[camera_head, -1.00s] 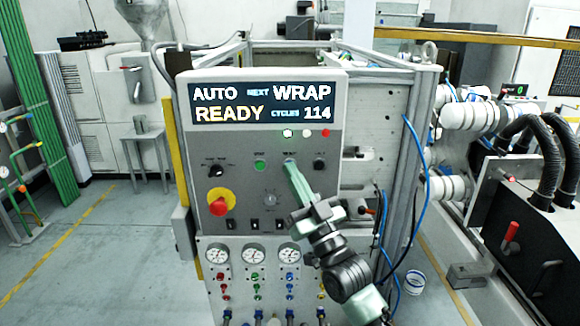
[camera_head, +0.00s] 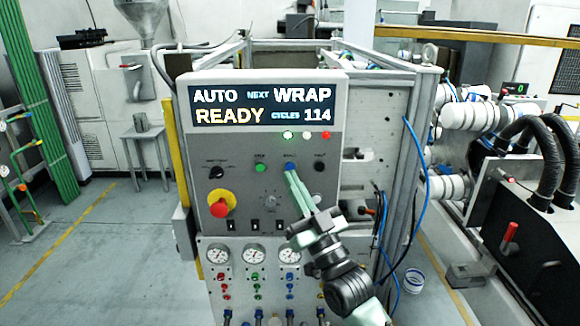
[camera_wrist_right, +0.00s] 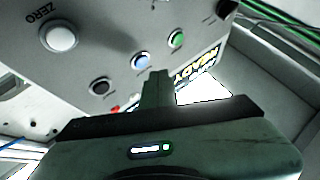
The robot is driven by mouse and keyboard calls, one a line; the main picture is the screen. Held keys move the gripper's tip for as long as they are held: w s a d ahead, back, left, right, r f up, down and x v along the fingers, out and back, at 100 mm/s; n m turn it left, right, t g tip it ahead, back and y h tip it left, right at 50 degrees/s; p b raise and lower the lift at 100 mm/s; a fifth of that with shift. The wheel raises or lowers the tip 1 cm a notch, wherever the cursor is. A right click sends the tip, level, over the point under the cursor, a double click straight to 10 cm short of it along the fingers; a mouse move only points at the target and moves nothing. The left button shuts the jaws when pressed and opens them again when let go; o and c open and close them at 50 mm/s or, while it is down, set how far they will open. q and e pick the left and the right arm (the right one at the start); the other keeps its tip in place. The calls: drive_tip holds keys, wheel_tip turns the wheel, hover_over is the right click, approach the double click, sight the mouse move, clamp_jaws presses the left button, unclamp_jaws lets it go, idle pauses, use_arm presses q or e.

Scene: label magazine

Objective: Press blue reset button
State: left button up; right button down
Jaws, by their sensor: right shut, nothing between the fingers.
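My left gripper is not in view.
The display (camera_head: 262,105) reads AUTO READY, NEXT WRAP, CYCLES 114. A red emergency button (camera_head: 219,205) on a yellow ring is at the lower left. Gauges (camera_head: 253,255) and small valves are below. Blue hoses (camera_head: 420,180) hang at the right.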

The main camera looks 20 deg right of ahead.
drive_tip(key=s, duration=0.2)
drive_tip(key=s+a+p, duration=0.1)
drive_tip(key=s, duration=0.1)
drive_tip(key=shift+r, duration=0.1)
idle(0.6)
drive_tip(key=w+d+f+m+g+h, duration=0.1)
drive_tip(key=w+f+g+h, duration=0.15)
drive_tip(key=f, duration=1.25)
drive_tip(key=w+f+g+h, duration=0.1)
drive_tip(key=f+g, duration=0.3)
drive_tip(key=f, duration=1)
drive_tip(key=s+d+f+g+h+b, duration=0.1)
drive_tip(key=s+f+g, duration=0.3)
drive_tip(key=f, duration=0.8)
drive_tip(key=s+d+f+g+b, duration=0.15)
drive_tip(key=s+f, duration=0.35)
drive_tip(key=f, duration=0.7)
drive_tip(key=s+d+f+g+h, duration=0.1)
drive_tip(key=s+f+g, duration=0.5)
drive_tip(key=s+f, duration=1.25)
drive_tip(key=s+d+f+g, duration=0.1)
drive_tip(key=s+f, duration=0.3)
drive_tip(key=s, duration=0.8)
drive_tip(key=s+f+g+h, duration=0.1)
drive_tip(key=s+f+g, duration=0.3)
drive_tip(key=s, duration=0.9)
drive_tip(key=shift+d+f, duration=0.4)
drive_tip(key=shift+f, duration=0.1)
